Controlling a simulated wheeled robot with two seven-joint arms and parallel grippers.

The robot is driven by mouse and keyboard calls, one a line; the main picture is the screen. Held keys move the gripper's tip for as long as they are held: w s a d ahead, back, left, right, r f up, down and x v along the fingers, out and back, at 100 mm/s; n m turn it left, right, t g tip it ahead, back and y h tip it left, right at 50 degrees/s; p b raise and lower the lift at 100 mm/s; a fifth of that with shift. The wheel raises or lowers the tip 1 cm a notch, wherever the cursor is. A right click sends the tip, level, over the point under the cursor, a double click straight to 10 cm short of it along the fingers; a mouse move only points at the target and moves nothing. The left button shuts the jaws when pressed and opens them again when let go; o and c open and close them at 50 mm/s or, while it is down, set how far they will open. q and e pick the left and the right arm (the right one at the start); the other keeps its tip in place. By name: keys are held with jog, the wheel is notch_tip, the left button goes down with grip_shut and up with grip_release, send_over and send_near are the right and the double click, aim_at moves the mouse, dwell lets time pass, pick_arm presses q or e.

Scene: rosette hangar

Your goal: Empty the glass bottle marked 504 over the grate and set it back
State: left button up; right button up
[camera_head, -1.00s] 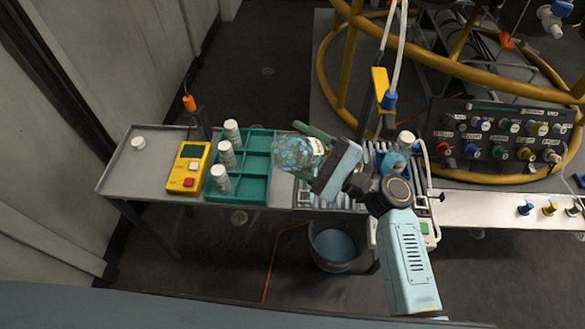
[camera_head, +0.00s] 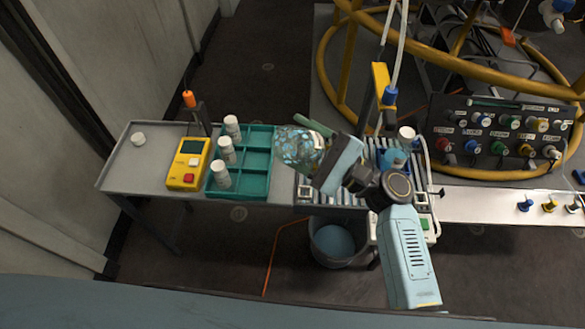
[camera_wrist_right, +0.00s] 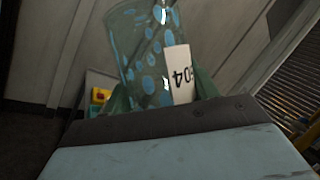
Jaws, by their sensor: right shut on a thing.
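My right gripper (camera_head: 322,155) is shut on a clear glass bottle (camera_head: 298,146) with blue spots. In the head view the bottle lies tilted well over, its body pointing left. The barred grate (camera_head: 333,197) lies on the bench below and right of the bottle, partly hidden by my gripper and arm. I cannot tell whether liquid is coming out. My left gripper is not in view.
A teal tray (camera_head: 257,187) with several white-capped bottles sits left of the held bottle. A bucket (camera_head: 337,242) stands on the floor below. A control panel (camera_head: 500,133) is at right.

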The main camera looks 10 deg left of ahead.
jog(key=shift+s+f+n+g, duration=0.15)
jog(key=shift+f+n+g, duration=0.2)
jog(key=shift+n, duration=0.25)
jog(key=shift+s+a+n+b, duration=0.1)
jog(key=shift+a+n+b, duration=0.1)
jog(key=shift+n+b, duration=0.2)
jog(key=shift+s+a+f+n+g+b, duration=0.15)
jog(key=shift+s+f+n+g+b, duration=0.1)
jog(key=shift+f+n+g+b, duration=0.6)
jog(key=shift+s+a+n+t+h, duration=0.15)
jog(key=shift+n+t+h, duration=0.2)
jog(key=shift+n, duration=0.4)
jog(key=shift+r, duration=0.1)
